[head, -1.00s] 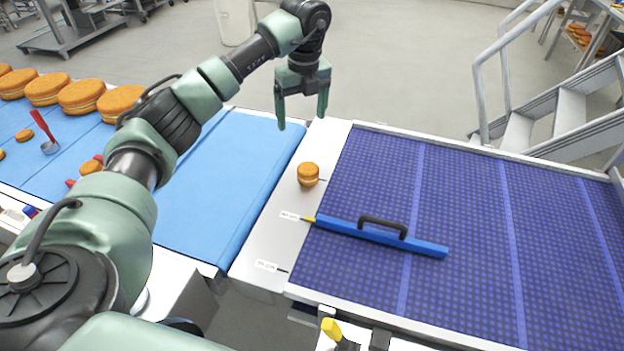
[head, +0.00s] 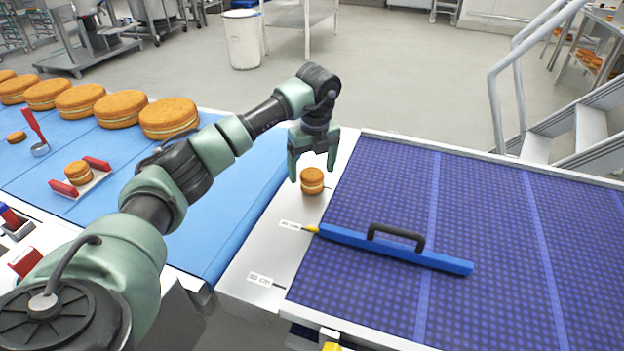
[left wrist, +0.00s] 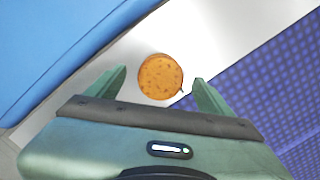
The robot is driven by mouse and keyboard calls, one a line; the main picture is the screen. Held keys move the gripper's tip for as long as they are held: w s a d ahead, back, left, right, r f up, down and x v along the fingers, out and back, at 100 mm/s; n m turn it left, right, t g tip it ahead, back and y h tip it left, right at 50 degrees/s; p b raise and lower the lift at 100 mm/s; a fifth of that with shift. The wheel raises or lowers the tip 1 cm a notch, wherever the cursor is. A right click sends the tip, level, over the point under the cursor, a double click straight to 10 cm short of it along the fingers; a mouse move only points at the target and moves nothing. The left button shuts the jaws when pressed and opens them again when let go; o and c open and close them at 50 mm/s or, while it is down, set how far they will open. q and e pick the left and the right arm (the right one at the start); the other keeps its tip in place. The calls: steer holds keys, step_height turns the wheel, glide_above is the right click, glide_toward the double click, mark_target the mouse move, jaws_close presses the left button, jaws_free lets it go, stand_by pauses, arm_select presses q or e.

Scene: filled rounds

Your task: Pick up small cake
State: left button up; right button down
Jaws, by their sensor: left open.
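A small filled cake (head: 312,181) stands on the metal strip between the blue belt and the purple patterned mat. My left gripper (head: 313,172) is open, pointing down above and around the cake's far side in the head view. In the left wrist view the small cake (left wrist: 160,77) shows from above, just beyond and between the two open fingertips (left wrist: 158,82). The fingers do not appear to touch it. Another small cake (head: 78,172) sits on a white holder with red ends on the belt. My right gripper is not in view.
Several large cakes (head: 120,108) line the blue belt (head: 225,200). A red-handled ladle (head: 37,135) lies there too. A blue bar with a black handle (head: 395,248) lies on the purple mat (head: 490,220). A metal stair with rails (head: 590,130) stands at right.

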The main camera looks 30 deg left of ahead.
arm_select(q)
steer(key=shift+w+f, duration=0.1)
steer(key=shift+f, duration=1.4)
steer(key=c, duration=0.9)
steer(key=shift+c, duration=0.2)
steer(key=shift+r, duration=0.1)
step_height(320, 180, up, 14)
steer(key=b, duration=0.2)
step_height(320, 180, up, 6)
steer(key=p, duration=0.2)
glide_above(312, 173)
